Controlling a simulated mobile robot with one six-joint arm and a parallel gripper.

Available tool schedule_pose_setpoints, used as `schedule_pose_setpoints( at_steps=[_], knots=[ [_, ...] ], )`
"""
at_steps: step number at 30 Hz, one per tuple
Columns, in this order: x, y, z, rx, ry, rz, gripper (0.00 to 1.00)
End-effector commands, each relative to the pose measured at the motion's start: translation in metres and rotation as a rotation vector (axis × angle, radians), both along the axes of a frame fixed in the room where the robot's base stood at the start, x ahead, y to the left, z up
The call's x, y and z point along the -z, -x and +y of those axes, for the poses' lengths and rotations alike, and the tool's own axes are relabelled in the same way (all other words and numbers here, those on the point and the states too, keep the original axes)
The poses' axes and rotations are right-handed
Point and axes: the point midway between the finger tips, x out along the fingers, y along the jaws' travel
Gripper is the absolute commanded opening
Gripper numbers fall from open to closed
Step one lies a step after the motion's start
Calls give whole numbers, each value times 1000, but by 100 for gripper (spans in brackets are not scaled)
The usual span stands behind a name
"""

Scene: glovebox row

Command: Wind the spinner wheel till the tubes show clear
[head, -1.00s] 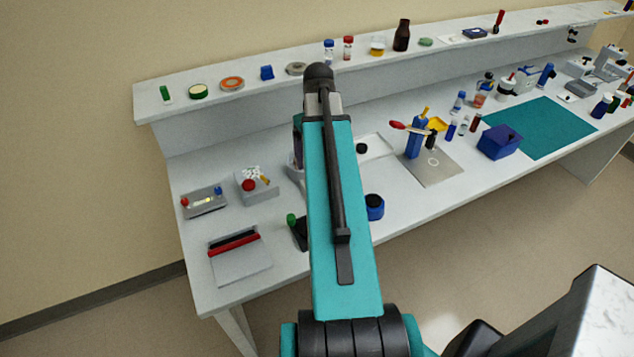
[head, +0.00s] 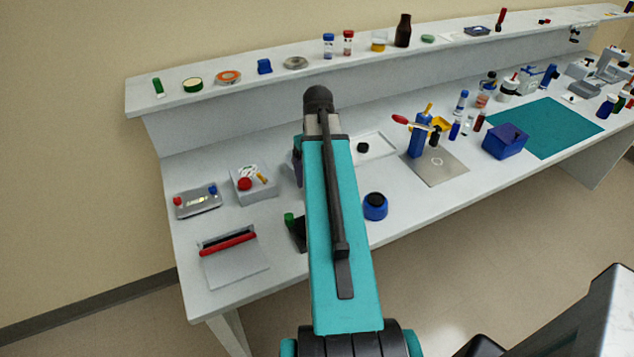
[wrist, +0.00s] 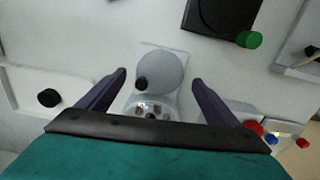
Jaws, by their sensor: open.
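In the wrist view the spinner shows as a pale grey round wheel (wrist: 166,72) on a light base, with a black knob (wrist: 141,83) near its rim. Next to it is a rounded holder (wrist: 152,101) with several small brownish and dark tube ends. Whether the tubes look clear or cloudy is too small to tell. My gripper (wrist: 159,76) is open and empty, its two dark fingers on either side of the wheel and apart from the knob. In the head view my arm hides the spinner and most of the gripper.
A black device with a green knob (head: 289,219) stands close to the spinner. A box with a red button (head: 244,184) is to the left, a white tray with a black knob (head: 363,147) to the right. A blue pot (head: 375,208) stands near the front edge. A shelf (head: 220,88) runs behind.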

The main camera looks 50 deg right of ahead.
Motion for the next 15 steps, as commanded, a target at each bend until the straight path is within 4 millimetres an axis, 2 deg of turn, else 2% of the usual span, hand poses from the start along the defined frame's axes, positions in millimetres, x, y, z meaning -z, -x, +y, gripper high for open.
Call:
schedule_pose_setpoints(
  at_steps=[1,6,15],
  knots=[
    [8,0,0,0,0,0,85],
    [19,0,0,-1,0,0,85],
    [23,0,1,-1,0,0,85]
  ],
)
